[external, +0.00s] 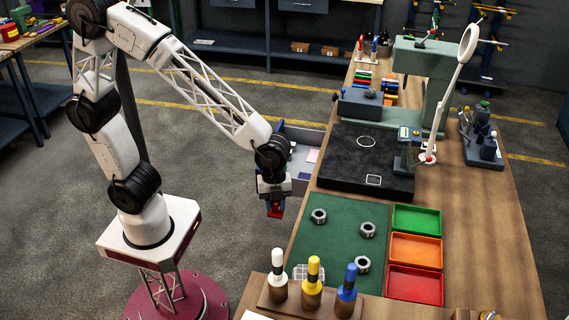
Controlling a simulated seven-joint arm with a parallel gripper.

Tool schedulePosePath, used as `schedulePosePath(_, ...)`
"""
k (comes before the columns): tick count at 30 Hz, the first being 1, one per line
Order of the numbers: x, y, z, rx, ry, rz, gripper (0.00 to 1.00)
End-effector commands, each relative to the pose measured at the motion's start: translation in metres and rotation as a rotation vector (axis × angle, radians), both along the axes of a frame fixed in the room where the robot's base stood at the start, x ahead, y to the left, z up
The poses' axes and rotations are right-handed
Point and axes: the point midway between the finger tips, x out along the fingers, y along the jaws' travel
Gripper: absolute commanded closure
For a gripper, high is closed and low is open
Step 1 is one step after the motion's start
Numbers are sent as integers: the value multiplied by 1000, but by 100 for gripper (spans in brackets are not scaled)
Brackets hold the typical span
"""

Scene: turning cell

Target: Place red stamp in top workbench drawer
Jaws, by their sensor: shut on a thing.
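My gripper (273,201) hangs pointing down off the left side of the workbench. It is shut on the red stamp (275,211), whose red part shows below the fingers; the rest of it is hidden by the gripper. The workbench drawer (303,131) stands pulled out from the bench's left side, just behind and to the right of my gripper. Pale flat things lie inside it. My wrist hides its near part, and I cannot tell how the stamp's height compares with the drawer's rim.
A wooden rack (311,303) at the near end holds white, yellow and blue stamps. A green mat (340,240) carries several hex nuts beside green, orange and red trays (415,283). A black granite plate (366,165) and a lamp (452,95) stand farther back. Open floor lies left of the bench.

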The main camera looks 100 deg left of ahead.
Motion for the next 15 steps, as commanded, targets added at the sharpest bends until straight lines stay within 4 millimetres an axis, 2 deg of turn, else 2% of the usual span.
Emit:
schedulePosePath(6, -8, 1, 1, 0, 0, 0, 95)
schedulePosePath(15, -9, 1, 1, 0, 0, 0, 95)
